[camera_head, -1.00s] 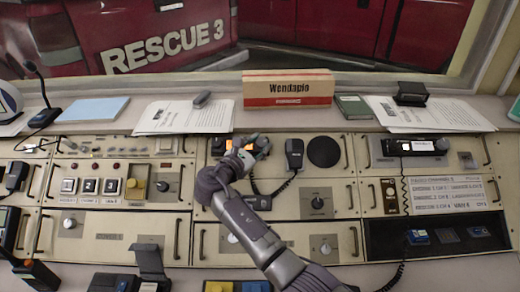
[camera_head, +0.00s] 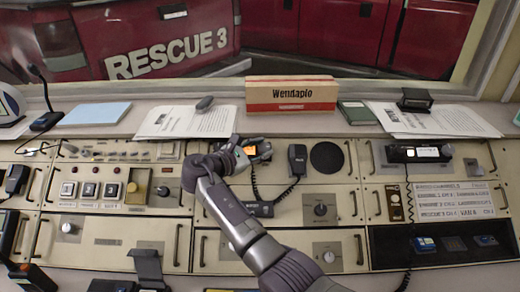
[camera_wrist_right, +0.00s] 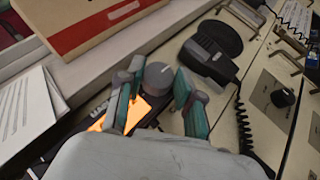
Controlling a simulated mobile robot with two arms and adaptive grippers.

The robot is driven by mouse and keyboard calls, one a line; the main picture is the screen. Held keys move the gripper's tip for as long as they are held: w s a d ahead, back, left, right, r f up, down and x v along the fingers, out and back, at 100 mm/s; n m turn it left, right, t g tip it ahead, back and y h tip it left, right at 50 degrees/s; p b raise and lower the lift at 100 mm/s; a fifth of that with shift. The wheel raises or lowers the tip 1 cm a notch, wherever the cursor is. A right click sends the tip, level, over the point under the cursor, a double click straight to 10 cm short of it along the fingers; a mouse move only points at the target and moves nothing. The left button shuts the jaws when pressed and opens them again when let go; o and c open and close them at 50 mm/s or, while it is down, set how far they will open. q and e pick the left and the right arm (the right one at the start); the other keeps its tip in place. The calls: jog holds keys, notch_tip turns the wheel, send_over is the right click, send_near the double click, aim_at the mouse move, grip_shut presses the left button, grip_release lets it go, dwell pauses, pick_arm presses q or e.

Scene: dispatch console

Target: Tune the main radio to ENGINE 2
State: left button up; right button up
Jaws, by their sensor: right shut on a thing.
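The main radio has a lit orange display (camera_head: 250,150), which also shows in the right wrist view (camera_wrist_right: 128,115). Its lettering is mostly hidden by my fingers. A round grey knob (camera_wrist_right: 158,76) sits beside the display. My right gripper (camera_wrist_right: 155,88) has its teal-padded fingers on either side of this knob and is shut on it. In the head view, my right gripper (camera_head: 257,150) covers most of the radio front. A channel list (camera_head: 452,201) is on the right panel; its lines are too small to read surely. My left gripper is not in view.
A corded black microphone (camera_head: 298,160) hangs right of the radio, beside a round black speaker (camera_head: 326,158). A Wendapio box (camera_head: 291,95) stands behind on the ledge. Another dark knob (camera_head: 320,210) is on the panel below. Papers (camera_head: 185,121) lie at the ledge.

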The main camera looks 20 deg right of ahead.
jog(key=o, duration=1.2)
jog(key=shift+c, duration=0.2)
notch_tip(320, 180, up, 10)
